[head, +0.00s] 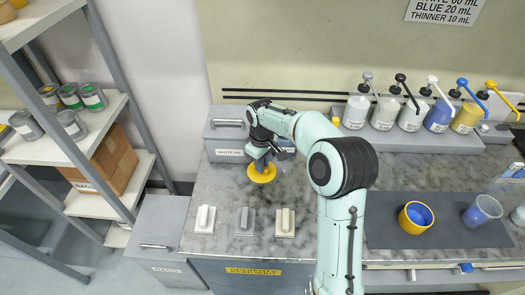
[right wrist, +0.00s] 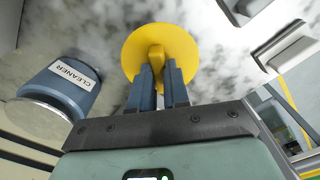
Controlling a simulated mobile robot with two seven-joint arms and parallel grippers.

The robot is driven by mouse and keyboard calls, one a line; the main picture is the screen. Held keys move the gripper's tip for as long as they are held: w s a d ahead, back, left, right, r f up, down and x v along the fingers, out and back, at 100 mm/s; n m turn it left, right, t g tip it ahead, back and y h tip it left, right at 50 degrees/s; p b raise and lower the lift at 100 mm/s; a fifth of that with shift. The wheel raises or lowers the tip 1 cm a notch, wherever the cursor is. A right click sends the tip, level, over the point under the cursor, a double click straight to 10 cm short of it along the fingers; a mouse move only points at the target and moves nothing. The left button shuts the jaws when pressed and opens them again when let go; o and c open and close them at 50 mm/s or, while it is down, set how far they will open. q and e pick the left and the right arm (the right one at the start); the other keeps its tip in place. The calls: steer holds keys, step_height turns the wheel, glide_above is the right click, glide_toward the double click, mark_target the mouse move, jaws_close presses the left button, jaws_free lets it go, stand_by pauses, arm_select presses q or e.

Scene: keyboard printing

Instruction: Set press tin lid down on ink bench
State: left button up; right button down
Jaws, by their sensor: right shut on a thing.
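The press tin lid is a round yellow disc (head: 262,174) with an upright knob, at the left part of the marbled ink bench (head: 325,222). My right gripper (head: 262,160) is above the lid and shut on its knob. In the right wrist view the two blue fingers (right wrist: 161,88) pinch the knob, and the yellow disc (right wrist: 180,45) spreads out beyond them over the bench top. The lid lies flat, very close to the bench; I cannot tell whether it touches. My left gripper is not in view.
A blue cleaner container (right wrist: 62,88) stands beside the lid. Small blocks with handles (head: 205,219) line the front edge. A grey lidded box (head: 226,133) is behind left. Pump bottles (head: 411,114) stand at the back right. A yellow tin with blue ink (head: 404,219) is on the dark mat (head: 385,235).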

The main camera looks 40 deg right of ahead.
mark_target(262, 176)
steer(key=shift+w+d, duration=0.1)
steer(key=shift+f+b, duration=0.35)
steer(key=shift+f, duration=0.35)
step_height(262, 176, down, 4)
steer(key=shift+r+b, duration=0.2)
steer(key=shift+b, duration=0.6)
steer(key=shift+f, duration=0.4)
arm_select(q)
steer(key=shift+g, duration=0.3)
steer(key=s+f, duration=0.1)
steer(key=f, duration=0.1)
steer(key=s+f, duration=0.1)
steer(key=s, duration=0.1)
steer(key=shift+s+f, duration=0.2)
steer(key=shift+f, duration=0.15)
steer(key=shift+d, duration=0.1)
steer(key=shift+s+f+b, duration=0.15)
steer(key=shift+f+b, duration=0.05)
steer(key=shift+b, duration=0.15)
arm_select(e)
steer(key=shift+f, duration=0.5)
steer(key=c, duration=1)
jaws_free()
steer(key=shift+c, duration=0.2)
